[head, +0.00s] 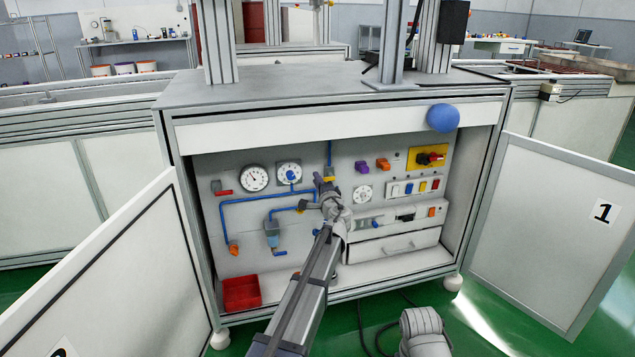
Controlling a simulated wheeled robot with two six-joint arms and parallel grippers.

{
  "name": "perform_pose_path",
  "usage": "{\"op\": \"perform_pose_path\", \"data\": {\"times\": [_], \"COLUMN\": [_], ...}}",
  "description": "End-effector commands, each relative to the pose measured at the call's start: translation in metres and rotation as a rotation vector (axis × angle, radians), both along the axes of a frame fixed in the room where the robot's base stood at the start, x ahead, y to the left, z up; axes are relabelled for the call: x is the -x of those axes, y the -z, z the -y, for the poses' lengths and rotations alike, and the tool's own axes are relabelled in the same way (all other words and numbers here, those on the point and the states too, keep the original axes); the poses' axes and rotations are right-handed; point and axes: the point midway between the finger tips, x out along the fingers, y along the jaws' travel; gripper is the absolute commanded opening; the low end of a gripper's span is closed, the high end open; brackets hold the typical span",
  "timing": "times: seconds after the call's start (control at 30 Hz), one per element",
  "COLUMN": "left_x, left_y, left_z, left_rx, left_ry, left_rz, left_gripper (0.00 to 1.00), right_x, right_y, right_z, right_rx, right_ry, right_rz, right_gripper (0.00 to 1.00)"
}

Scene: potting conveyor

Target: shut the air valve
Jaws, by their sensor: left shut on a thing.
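The control panel (390,215) stands inside the open cabinet, with blue air pipes (240,201) along its left half. My left gripper (311,194) is at the middle of the panel, where the blue pipes meet, and is shut on what looks like the air valve's handle. The handle is mostly hidden by the gripper, so its angle cannot be told. A small yellow fitting (330,173) shows just above the gripper, below a vertical blue pipe. My right gripper is out of view.
Two gauges (254,178) sit left of the gripper. A red knob on a yellow plate (430,157) and several switches are to the right. A red bin (241,292) stands low left. Open doors (550,225) flank the cabinet. A blue ball-like thing (442,117) is at the top edge.

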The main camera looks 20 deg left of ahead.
Motion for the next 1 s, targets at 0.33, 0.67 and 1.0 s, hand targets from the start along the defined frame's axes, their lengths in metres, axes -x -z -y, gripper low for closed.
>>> {"op": "perform_pose_path", "data": {"times": [0.33,0.67,1.0], "left_x": [0.0,0.0,0.015], "left_y": [0.0,0.0,0.0], "left_z": [0.0,0.0,0.009], "left_rx": [0.002,0.001,0.001], "left_ry": [0.0,0.0,0.001], "left_rz": [0.0,0.0,-0.001], "left_gripper": [0.29,0.49,0.49], "right_x": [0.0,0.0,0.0], "right_y": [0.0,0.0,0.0], "right_z": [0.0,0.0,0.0], "right_rx": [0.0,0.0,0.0], "right_ry": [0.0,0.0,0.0], "right_rz": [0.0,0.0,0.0], "right_gripper": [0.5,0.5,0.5]}}
